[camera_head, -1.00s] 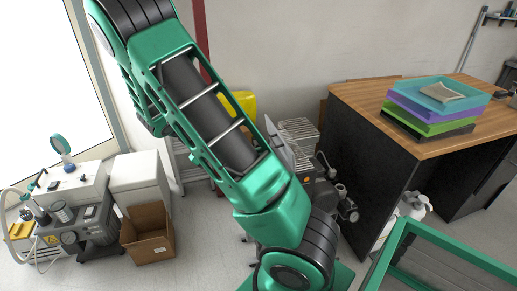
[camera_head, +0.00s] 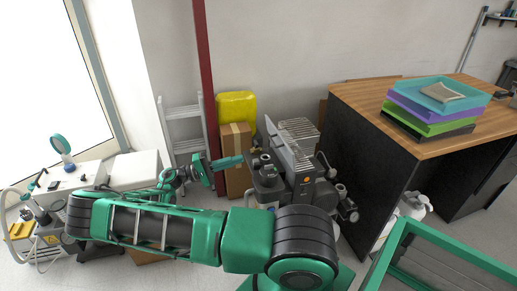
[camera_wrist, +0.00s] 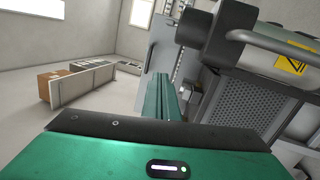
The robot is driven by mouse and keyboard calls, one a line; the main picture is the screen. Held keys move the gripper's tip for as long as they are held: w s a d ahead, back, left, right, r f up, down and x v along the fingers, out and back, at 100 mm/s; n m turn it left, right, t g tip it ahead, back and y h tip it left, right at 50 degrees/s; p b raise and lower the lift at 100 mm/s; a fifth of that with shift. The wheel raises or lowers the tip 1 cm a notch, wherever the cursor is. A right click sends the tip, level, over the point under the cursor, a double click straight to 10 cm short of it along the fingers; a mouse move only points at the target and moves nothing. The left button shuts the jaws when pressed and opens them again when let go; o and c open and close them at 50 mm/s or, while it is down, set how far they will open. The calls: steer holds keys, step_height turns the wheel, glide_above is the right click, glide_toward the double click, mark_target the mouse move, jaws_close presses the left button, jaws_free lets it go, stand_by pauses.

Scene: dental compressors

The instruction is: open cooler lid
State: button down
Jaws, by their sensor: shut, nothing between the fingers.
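A white box with a flat top (camera_head: 136,168), which I take for the cooler, stands on the floor at the left in the head view. Its top looks closed, and my arm hides its lower front. My gripper (camera_head: 238,160) is to the right of the box and points right, away from it, towards a grey machine. The green fingers also show in the wrist view (camera_wrist: 161,82), together and empty. I cannot make out the cooler in the wrist view.
The grey compressor machine (camera_head: 290,165) stands close beyond my fingertips. A cardboard box (camera_head: 236,182) and a yellow container (camera_head: 237,106) are behind my gripper. A desk (camera_head: 440,125) fills the right.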

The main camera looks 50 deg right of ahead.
steer(key=w+a+h, duration=0.2)
glide_toward(279, 136)
steer(key=shift+s+d+r+m, duration=0.1)
steer(key=shift+s+d+m, duration=0.2)
steer(key=shift+s+d, duration=0.65)
steer(key=shift+r, duration=0.1)
steer(key=shift+s+d+r+y, duration=0.2)
steer(key=shift+d+r, duration=0.1)
steer(key=shift+r, duration=0.15)
steer(key=shift+s+d+r+y, duration=0.15)
steer(key=shift+d+r+y, duration=0.1)
steer(key=shift+r, duration=0.15)
steer(key=r+v, duration=0.1)
steer(key=v, duration=1.3)
steer(key=shift+a+t, duration=0.25)
steer(key=shift+t, duration=0.05)
